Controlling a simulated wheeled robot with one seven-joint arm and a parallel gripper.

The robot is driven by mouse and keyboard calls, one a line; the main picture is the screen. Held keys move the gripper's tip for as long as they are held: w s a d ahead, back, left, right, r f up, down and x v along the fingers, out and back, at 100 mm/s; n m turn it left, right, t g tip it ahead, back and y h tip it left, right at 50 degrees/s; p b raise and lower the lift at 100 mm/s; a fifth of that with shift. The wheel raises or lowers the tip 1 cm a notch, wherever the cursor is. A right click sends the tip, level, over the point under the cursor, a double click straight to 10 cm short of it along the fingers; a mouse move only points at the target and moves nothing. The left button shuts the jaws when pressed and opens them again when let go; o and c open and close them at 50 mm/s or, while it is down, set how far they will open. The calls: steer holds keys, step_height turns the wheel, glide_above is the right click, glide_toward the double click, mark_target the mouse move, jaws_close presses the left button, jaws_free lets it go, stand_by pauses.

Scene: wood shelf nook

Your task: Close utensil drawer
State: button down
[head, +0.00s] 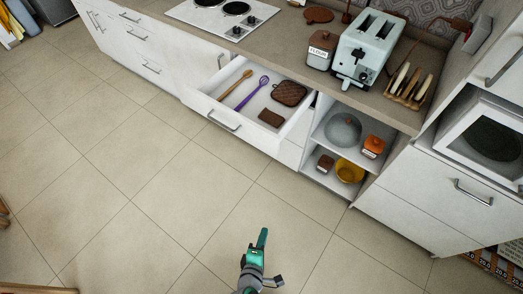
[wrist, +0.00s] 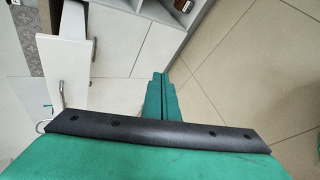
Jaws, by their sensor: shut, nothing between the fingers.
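The utensil drawer (head: 215,116) stands pulled open under the counter in the head view, with its metal handle (head: 223,121) on the front. Inside lie a wooden spoon (head: 236,86), a purple whisk (head: 252,92), a brown quilted pot holder (head: 289,93) and a smaller brown item (head: 270,118). My gripper (head: 263,238) is over the floor, well apart from the drawer front. Its green fingers are together and empty, as the wrist view (wrist: 160,82) also shows.
Right of the drawer is an open shelf (head: 325,178) with a grey bowl (head: 343,129), orange jar (head: 373,147) and yellow bowl (head: 349,171). A toaster (head: 367,52) and dish rack (head: 409,88) stand on the counter. The tiled floor (head: 130,160) before the drawer is clear.

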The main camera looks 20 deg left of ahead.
steer(key=w+a+n+t+h, duration=0.1)
steer(key=w+a+n, duration=0.2)
steer(key=w+n, duration=0.15)
steer(key=n+t+h, duration=0.4)
steer(key=n+h, duration=0.1)
steer(key=n, duration=0.3)
glide_toward(266, 144)
steer(key=x, duration=0.5)
steer(key=shift+w+f, duration=0.1)
steer(key=shift+f, duration=0.1)
steer(key=shift+w+d, duration=0.3)
steer(key=shift+w, duration=0.2)
steer(key=shift+a, duration=0.1)
